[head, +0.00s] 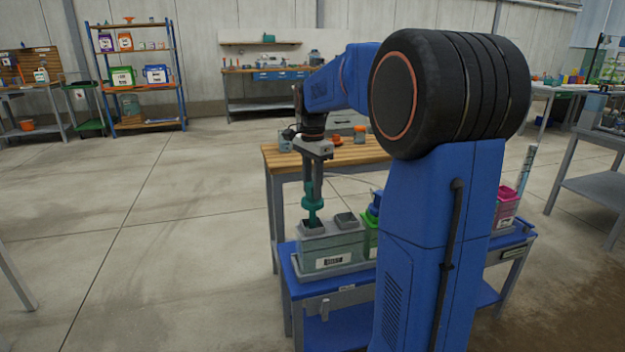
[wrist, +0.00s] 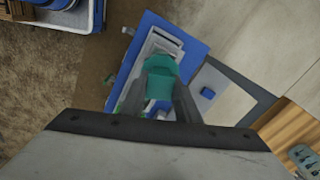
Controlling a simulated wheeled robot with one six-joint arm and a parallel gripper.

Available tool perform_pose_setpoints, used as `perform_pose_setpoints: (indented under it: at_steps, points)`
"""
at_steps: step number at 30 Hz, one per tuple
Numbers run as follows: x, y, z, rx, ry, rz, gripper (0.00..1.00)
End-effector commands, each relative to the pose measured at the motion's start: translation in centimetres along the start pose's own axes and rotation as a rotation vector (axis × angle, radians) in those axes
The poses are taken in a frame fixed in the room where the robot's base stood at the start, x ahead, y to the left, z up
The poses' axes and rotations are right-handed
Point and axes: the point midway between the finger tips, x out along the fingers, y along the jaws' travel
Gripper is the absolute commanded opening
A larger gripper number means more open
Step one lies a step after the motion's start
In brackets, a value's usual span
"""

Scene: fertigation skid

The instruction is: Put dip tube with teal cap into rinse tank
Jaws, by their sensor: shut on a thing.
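My gripper (head: 315,180) points down and is shut on the teal cap (head: 312,204) of the dip tube. The cap also shows between the fingers in the wrist view (wrist: 160,75). The lower end of the cap is right over an opening at the left of the grey-green tank (head: 332,243), which carries a white label. The tube below the cap is not visible; I cannot tell how far it is inside. A second opening (head: 346,219) in that tank's top is free. I cannot read the tank's label.
The tank stands at the left end of a blue bench (head: 330,288). A green container (head: 371,240) is beside it, and a pink container (head: 507,204) stands farther right. A wooden-topped table (head: 340,157) is behind. My arm hides the bench's middle.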

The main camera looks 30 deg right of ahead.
Motion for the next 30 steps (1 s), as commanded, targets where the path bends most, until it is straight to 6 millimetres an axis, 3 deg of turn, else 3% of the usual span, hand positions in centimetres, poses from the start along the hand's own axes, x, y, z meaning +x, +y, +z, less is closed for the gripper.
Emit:
perform_pose_setpoints:
  at_steps: [18,30]
  points:
    - [4.8,0.0,0.0,0.000,0.000,0.001,0.00]
    - [6.0,0.0,0.0,0.000,0.000,0.000,0.00]
